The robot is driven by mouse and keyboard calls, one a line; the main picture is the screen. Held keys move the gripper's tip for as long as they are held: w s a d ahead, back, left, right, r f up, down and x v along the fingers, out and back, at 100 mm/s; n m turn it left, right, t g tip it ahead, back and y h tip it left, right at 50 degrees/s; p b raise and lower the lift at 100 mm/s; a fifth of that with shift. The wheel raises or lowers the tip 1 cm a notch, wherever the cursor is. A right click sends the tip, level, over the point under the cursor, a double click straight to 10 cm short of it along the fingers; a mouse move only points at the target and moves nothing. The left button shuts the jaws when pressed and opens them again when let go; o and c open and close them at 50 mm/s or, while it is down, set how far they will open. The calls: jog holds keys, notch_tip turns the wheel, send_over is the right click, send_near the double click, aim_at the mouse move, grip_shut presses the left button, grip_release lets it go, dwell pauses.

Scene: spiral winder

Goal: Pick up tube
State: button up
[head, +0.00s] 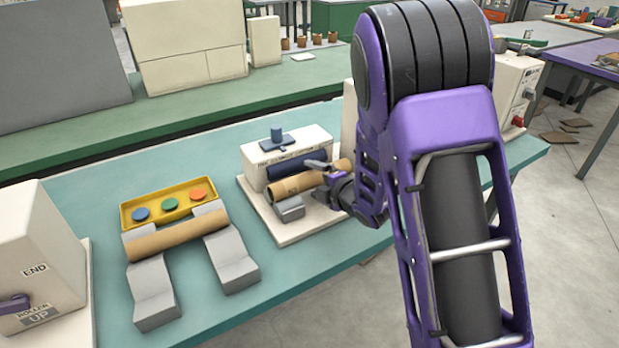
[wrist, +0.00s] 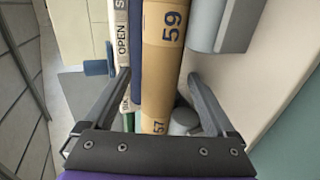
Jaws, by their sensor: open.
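A brown cardboard tube (head: 293,186) lies on the winder (head: 258,176), in front of a dark blue roller (head: 290,164). In the wrist view the tube (wrist: 160,55) carries the numbers 59 and 57 and runs between my two fingers. My gripper (head: 322,180) is open at the tube's right part, with a finger on either side in the wrist view; I cannot tell whether they touch it. The arm hides part of the winder's right side. A second brown tube (head: 178,236) rests across two grey stepped blocks (head: 229,262) on the left.
A yellow tray (head: 130,212) with blue, green and red discs stands behind the second tube. A white box marked END and ROLLER UP (head: 35,250) is at far left. A grey block (head: 289,208) sits before the winder tube. The teal table (head: 196,167) has free room between.

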grip_shut()
dwell(0.3)
